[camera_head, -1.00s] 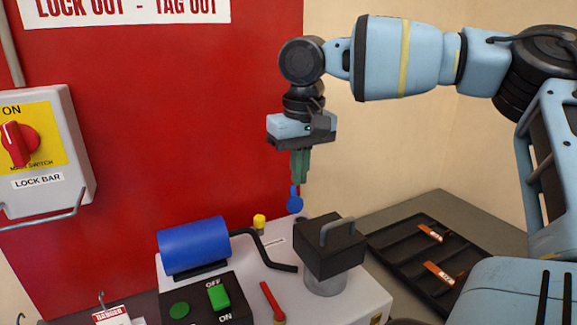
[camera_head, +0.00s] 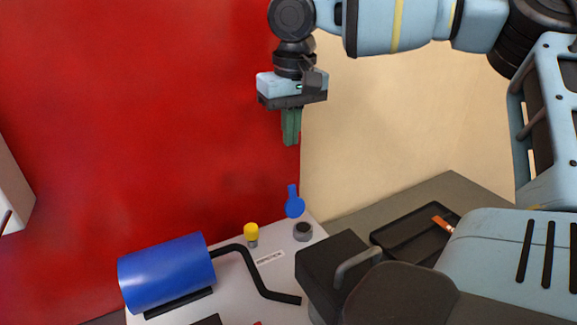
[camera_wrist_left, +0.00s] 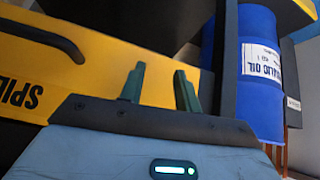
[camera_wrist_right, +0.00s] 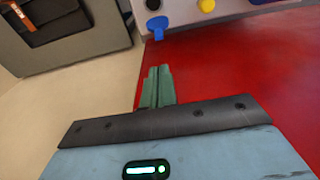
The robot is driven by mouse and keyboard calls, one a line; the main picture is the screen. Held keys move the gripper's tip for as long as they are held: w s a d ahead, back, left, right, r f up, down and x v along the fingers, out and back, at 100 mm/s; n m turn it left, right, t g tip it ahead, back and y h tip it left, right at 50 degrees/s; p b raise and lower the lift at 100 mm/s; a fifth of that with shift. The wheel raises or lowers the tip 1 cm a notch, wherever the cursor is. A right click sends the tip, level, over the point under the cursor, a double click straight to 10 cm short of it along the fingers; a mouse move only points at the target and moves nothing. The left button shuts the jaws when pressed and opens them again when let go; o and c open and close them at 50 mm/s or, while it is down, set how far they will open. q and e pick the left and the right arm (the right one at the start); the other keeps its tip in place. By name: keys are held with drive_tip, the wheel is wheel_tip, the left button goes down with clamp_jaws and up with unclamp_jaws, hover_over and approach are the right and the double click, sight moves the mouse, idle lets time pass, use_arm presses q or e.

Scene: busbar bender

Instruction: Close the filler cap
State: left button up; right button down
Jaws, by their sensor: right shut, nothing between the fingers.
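The blue filler cap (camera_head: 295,205) stands raised, its tab upward, behind the dark round filler neck (camera_head: 303,231) at the machine's back right corner. The neck's top is uncovered. In the right wrist view the cap (camera_wrist_right: 157,25) and part of the neck (camera_wrist_right: 152,4) show at the top edge. My right gripper (camera_head: 291,130) is shut and empty, pointing down above the cap with a clear gap in the picture. Its closed fingers also show in the right wrist view (camera_wrist_right: 158,85). My left gripper (camera_wrist_left: 160,88) is open and empty, away from the cap.
A yellow knob (camera_head: 251,231), a blue cylinder (camera_head: 168,272) and a bent black bar (camera_head: 255,275) are on the machine left of the neck. A black block with a handle (camera_head: 335,265) stands in front. A red wall (camera_head: 150,110) is behind. A dark tray (camera_head: 410,235) lies right.

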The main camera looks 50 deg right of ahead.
hover_over(293, 201)
drive_tip(key=w+d, duration=0.2)
wheel_tip(293, 201, down, 9)
use_arm(q)
drive_tip(key=shift+s+f, duration=0.1)
use_arm(e)
drive_tip(key=shift+w+a+f, duration=0.2)
drive_tip(key=shift+w+f, duration=0.05)
drive_tip(key=shift+f, duration=0.25)
use_arm(q)
drive_tip(key=shift+s+a, duration=0.1)
drive_tip(key=shift+a, duration=0.1)
